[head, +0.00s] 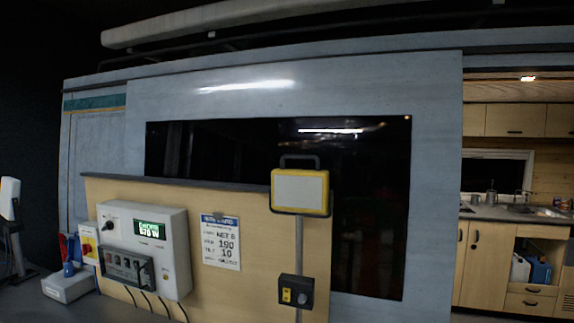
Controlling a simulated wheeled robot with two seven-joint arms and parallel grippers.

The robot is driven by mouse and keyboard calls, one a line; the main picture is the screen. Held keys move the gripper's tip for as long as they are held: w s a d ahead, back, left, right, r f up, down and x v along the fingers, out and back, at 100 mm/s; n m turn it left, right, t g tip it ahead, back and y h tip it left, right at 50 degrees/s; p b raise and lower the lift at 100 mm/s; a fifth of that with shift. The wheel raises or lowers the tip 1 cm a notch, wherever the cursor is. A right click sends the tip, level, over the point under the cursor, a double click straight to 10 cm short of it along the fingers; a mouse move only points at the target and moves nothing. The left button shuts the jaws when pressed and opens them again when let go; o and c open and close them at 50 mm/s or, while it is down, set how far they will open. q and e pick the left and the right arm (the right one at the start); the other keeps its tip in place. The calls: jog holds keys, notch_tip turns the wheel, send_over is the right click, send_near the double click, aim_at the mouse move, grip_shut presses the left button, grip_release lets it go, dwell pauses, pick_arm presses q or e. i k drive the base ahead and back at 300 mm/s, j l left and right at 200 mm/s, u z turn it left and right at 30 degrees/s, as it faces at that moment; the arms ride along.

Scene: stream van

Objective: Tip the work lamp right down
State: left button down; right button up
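The work lamp (300,189) has a yellow frame, a pale flat front panel and a dark handle on top. It sits at the top of a grey post (299,240) at the right end of a wooden panel. Its face points toward me and looks about upright, and the panel looks unlit. A small black box (296,291) with a yellow switch and a round knob is on the post below the lamp. Neither of my grippers shows in the head view.
A control box (174,228) with a green display, a row of sockets and cables is left of the lamp. A white notice (221,242) hangs between them. A dark window (370,220) is behind. The van's kitchen (515,215) opens at the right.

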aim_at(300, 190)
jog(key=i+j+z, duration=0.35)
jog(key=j, duration=0.25)
jog(key=i+j+z, duration=0.15)
jog(key=j, duration=0.2)
jog(key=i, duration=0.05)
